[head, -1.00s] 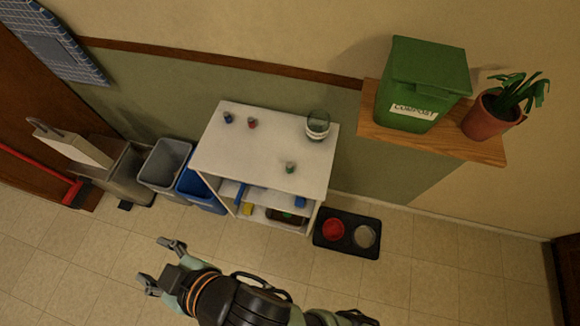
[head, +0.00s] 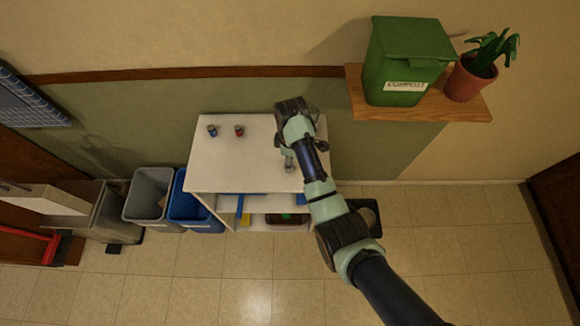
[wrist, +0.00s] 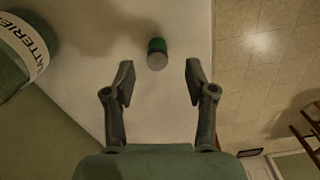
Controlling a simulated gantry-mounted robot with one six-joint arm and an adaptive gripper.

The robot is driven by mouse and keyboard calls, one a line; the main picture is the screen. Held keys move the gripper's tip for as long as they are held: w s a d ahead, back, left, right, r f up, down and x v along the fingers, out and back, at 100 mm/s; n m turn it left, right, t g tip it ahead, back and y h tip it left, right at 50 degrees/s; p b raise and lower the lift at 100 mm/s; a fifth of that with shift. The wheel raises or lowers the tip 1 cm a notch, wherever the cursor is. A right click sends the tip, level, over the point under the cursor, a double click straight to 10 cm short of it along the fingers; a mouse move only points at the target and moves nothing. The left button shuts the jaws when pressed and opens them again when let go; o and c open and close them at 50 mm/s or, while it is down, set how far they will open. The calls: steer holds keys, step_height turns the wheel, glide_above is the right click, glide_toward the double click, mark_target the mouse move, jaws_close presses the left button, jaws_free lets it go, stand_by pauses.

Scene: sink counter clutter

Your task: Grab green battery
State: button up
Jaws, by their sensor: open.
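The green battery (wrist: 157,52) stands on the white shelf top in the wrist view, green with a grey end. It lies just beyond and between my open fingertips, apart from both. My gripper (wrist: 157,82) is open and empty in the wrist view. In the head view my arm reaches over the right part of the white shelf unit (head: 225,165), and my gripper (head: 288,163) points down there. The arm hides the green battery in the head view.
A blue battery (head: 212,131) and a red battery (head: 239,131) stand at the top's back left. A jar labelled "BATTERIES" (wrist: 22,45) is at the wrist view's left. Bins, including a blue one (head: 197,209), stand left. A green compost bin (head: 403,62) sits on a wall shelf.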

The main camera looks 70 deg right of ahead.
steer(key=f, duration=0.2)
steer(key=f+b, duration=0.1)
steer(key=f, duration=0.2)
steer(key=shift+w+d+f, duration=0.1)
steer(key=shift+w+f, duration=0.1)
steer(key=shift+f, duration=0.15)
jaws_close()
